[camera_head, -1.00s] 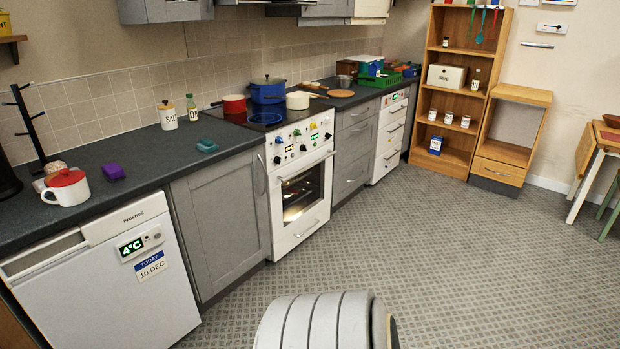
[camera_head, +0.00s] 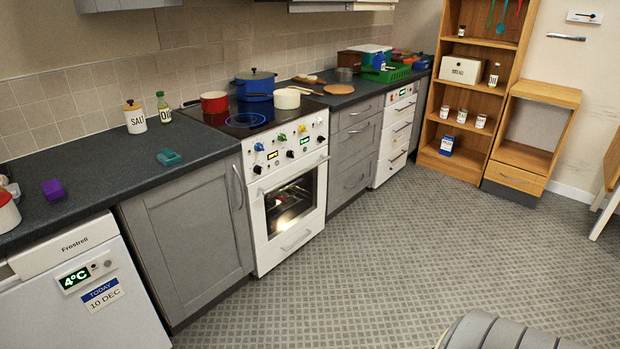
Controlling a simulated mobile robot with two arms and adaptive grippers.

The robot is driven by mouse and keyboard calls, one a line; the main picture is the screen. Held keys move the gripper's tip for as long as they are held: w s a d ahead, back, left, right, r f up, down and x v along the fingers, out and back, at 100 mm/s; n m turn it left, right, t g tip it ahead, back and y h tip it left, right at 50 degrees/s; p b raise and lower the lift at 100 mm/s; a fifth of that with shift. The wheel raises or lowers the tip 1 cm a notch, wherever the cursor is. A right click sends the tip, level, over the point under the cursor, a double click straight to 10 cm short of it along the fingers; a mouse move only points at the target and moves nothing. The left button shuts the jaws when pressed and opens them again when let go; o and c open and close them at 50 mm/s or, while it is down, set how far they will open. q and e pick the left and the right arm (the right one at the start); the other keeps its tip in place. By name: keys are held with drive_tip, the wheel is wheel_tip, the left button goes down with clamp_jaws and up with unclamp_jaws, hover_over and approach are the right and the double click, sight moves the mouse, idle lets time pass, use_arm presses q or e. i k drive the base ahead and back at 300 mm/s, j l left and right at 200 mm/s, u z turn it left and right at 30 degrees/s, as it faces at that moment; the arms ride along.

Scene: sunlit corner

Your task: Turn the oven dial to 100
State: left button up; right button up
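The white oven (camera_head: 291,200) stands in the counter run at the centre of the head view, its door closed and its inside lit. Its front panel (camera_head: 289,145) carries several coloured dials and two small lit displays. A blue dial (camera_head: 259,147) sits at the panel's left end. Dial markings and display digits are too small to read. Neither of my grippers shows in this view. A grey ribbed part of my own body (camera_head: 508,332) shows at the bottom right.
A red pan (camera_head: 214,102), blue pot (camera_head: 255,85) and white pan (camera_head: 287,98) stand on the hob above the oven. A white fridge (camera_head: 85,296) is at the lower left. Wooden shelves (camera_head: 467,98) stand at the back right. The patterned floor (camera_head: 385,255) before the oven is clear.

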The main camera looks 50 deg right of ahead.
sight(257, 169)
drive_tip(key=i+l, duration=0.1)
drive_tip(key=l, duration=0.35)
drive_tip(key=i+l+z, duration=0.1)
drive_tip(key=l, duration=0.3)
drive_tip(key=i+l, duration=0.1)
drive_tip(key=l, duration=0.35)
drive_tip(key=i+l+z, duration=0.1)
drive_tip(key=l, duration=0.3)
drive_tip(key=i+l, duration=0.1)
drive_tip(key=l, duration=0.3)
drive_tip(key=i+l+z, duration=0.1)
drive_tip(key=l, duration=0.3)
drive_tip(key=i+l, duration=0.15)
drive_tip(key=l, duration=0.25)
drive_tip(key=i+l+z, duration=0.1)
drive_tip(key=l, duration=0.3)
